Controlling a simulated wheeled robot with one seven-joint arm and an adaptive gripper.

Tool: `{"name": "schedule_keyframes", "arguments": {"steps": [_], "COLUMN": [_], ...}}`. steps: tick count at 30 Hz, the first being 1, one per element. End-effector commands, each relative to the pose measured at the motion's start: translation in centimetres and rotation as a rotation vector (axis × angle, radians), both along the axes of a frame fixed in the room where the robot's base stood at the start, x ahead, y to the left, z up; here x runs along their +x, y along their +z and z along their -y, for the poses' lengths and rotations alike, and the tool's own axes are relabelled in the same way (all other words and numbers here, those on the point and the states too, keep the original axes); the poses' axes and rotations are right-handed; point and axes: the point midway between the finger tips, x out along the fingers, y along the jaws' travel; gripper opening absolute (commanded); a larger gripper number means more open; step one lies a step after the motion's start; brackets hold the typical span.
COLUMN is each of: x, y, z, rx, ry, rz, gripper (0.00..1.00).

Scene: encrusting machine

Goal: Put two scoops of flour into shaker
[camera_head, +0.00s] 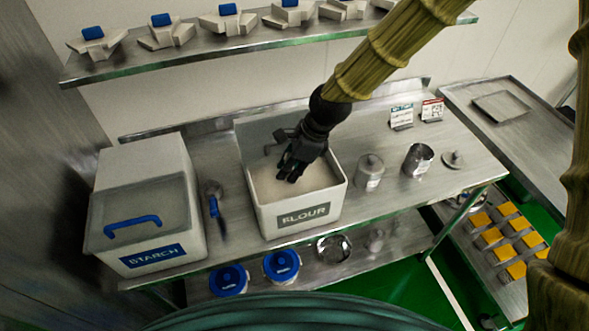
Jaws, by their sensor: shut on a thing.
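The white flour bin (335,208), labelled FLOUR, stands open on the steel table with pale flour (318,177) inside. My gripper (290,172) reaches down into the bin, with its fingers at the flour. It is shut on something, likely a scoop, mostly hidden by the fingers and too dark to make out. An open metal cup (418,160), which looks like the shaker, stands upright to the right of the bin. A lid with a knob (453,159) lies on the table beside it. A lidded metal canister (369,170) stands between bin and cup.
A starch bin (150,257) with a blue-handled lid stands at left. A blue-handled scoop (213,200) lies between the bins. Small signs (401,117) stand behind the cup. A shelf (250,40) with moulds hangs above. Blue-lidded tubs (281,264) sit below.

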Motion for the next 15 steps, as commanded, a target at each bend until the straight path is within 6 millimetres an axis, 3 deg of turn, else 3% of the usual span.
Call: {"name": "schedule_keyframes", "arguments": {"steps": [6, 15], "x": [0.26, 0.1], "y": [-0.04, -0.21], "z": [-1.01, -0.32], "rx": [0.0, 0.084], "ry": [0.0, -0.003], "rz": [0.001, 0.015], "gripper": [0.0, 0.0]}}
